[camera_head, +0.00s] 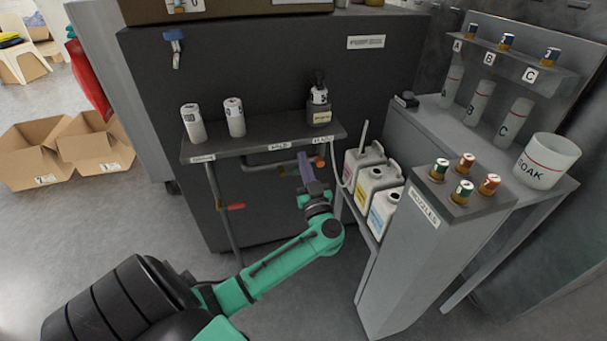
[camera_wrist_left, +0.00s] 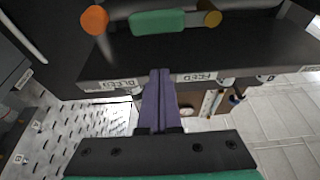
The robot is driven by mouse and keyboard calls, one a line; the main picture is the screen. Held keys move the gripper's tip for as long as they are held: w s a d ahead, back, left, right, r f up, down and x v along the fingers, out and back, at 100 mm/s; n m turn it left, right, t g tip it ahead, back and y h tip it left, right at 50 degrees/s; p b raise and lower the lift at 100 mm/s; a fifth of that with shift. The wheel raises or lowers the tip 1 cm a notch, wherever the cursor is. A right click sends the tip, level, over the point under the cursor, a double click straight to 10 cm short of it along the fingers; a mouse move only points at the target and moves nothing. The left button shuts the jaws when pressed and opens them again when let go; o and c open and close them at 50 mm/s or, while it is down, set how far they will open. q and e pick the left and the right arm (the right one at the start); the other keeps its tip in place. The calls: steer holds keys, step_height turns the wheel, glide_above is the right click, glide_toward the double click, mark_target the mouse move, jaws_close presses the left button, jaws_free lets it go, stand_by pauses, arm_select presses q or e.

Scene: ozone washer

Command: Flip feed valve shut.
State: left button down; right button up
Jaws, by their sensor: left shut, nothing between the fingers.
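The grey shelf (camera_head: 262,146) on the dark cabinet has several labels on its front edge; the middle one seems to read FEED. Pipework (camera_head: 270,164) runs under it, with a small green part, perhaps a valve handle, beside my left gripper (camera_head: 304,160). In the left wrist view a FEED label (camera_wrist_left: 196,77) and a BLEED label (camera_wrist_left: 111,84) show, with a green bar (camera_wrist_left: 157,22) between orange and brass round ends. My left gripper's purple fingers (camera_wrist_left: 160,73) are together and empty, close to the labelled edge. Whether they touch the valve cannot be told. My right gripper is out of view.
A red handle (camera_head: 232,206) sits on the vertical pipe at left. White cups (camera_head: 193,123) and a dark-capped bottle (camera_head: 319,100) stand on the shelf. Jugs (camera_head: 378,190) and a grey pedestal with coloured caps (camera_head: 425,240) stand close at right.

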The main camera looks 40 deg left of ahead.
arm_select(q)
step_height(320, 180, down, 4)
steer(key=shift+w+a+r+b, duration=0.1)
steer(key=shift+a+b, duration=0.05)
steer(key=shift+b, duration=0.8)
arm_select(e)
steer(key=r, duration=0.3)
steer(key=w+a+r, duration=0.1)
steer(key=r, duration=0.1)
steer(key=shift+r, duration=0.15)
